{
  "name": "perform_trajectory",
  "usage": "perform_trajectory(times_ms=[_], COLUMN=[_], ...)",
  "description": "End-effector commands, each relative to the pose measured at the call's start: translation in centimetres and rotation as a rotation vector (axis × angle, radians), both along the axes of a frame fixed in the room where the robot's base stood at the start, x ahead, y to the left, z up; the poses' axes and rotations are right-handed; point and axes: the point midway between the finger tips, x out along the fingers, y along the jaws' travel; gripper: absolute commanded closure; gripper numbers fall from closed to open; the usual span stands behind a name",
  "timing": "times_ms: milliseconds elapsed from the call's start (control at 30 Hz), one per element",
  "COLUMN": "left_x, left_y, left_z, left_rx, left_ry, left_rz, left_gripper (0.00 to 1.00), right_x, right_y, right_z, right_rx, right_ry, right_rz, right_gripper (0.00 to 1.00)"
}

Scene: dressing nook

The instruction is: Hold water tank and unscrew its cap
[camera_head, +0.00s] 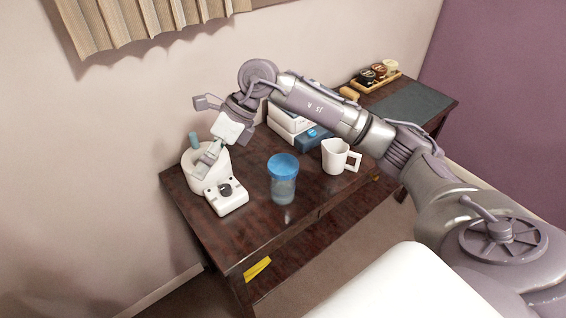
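A clear container with a blue cap (283,166), which looks like the water tank, stands upright on the dark wooden table (250,238). Its see-through body (284,188) shows below the cap. My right arm comes in from the right and crosses above the table. My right gripper (211,154) points down at a white round appliance (193,158) on the left, apart from the blue-capped container. The fingers are small and overlap the appliance, so I cannot tell whether they are open or touching it. My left gripper is not in view.
A white square device (226,196) sits in front of the round appliance. A white mug (340,157) stands right of the container. White and blue boxes (312,137) lie behind, partly hidden by my arm. A tray of jars (377,76) is at the far right. The table front is clear.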

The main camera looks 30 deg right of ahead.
Motion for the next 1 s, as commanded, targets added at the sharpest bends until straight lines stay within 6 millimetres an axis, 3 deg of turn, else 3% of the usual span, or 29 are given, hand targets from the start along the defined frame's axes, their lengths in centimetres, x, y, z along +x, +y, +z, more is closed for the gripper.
perform_trajectory(times_ms=[33, 100, 200, 300, 467, 800, 1000], left_x=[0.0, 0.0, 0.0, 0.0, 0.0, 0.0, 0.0], left_y=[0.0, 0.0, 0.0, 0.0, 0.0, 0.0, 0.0], left_z=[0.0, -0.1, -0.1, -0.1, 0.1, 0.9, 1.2], left_rx=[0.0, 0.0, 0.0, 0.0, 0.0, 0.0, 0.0], left_ry=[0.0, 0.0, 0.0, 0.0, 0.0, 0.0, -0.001], left_rz=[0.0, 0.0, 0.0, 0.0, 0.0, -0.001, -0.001], left_gripper=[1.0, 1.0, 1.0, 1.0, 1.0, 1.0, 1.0], right_x=[0.8, 1.2, 1.0, 0.5, 0.2, 0.1, 0.1], right_y=[-4.0, -9.1, -14.5, -17.6, -18.7, -18.5, -18.5], right_z=[0.4, 1.0, 2.4, 3.5, 2.5, -3.6, -5.0], right_rx=[-0.158, -0.352, -0.545, -0.65, -0.691, -0.685, -0.685], right_ry=[-0.003, 0.02, 0.063, 0.098, 0.119, 0.118, 0.116], right_rz=[-0.012, -0.036, -0.08, -0.112, -0.123, -0.121, -0.12], right_gripper=[0.0, 0.0, 0.0, 0.0, 0.0, 0.0, 0.0])
